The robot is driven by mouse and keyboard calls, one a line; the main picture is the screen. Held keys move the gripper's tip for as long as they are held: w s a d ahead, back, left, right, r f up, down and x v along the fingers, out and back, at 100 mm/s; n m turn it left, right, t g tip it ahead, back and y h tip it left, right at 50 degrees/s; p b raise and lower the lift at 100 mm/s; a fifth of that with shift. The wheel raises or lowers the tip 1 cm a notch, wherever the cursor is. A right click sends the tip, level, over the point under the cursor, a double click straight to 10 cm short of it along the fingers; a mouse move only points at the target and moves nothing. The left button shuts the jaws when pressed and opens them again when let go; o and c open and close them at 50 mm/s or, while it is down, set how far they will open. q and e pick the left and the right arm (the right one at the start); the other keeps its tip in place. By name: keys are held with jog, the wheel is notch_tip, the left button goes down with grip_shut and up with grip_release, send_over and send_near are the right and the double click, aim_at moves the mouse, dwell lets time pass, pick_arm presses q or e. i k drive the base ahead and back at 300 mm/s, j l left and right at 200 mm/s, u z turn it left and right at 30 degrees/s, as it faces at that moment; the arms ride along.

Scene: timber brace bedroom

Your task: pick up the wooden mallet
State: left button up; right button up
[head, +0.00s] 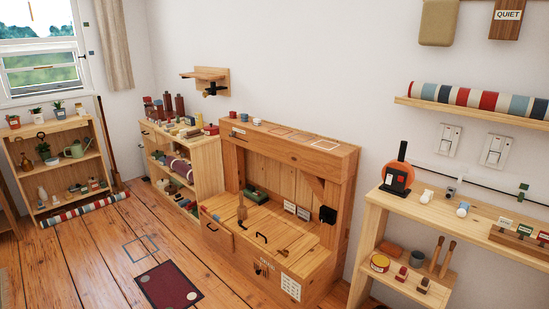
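No thing shows clearly enough to be named the wooden mallet with certainty. Neither of my grippers is in view.
A low shelf unit (190,155) with crowded goods stands left of the bench. A right-hand shelf (480,222) holds small items. A dark red mat (169,285) lies on the floor. A striped roll (85,210) lies by the plant shelf. Floor before the bench is largely open.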

aim_at(242, 210)
jog(key=i+u, duration=0.4)
jog(key=i, duration=0.3)
jog(key=i+l+u, duration=0.2)
jog(key=i+u, duration=0.25)
jog(key=i, duration=0.3)
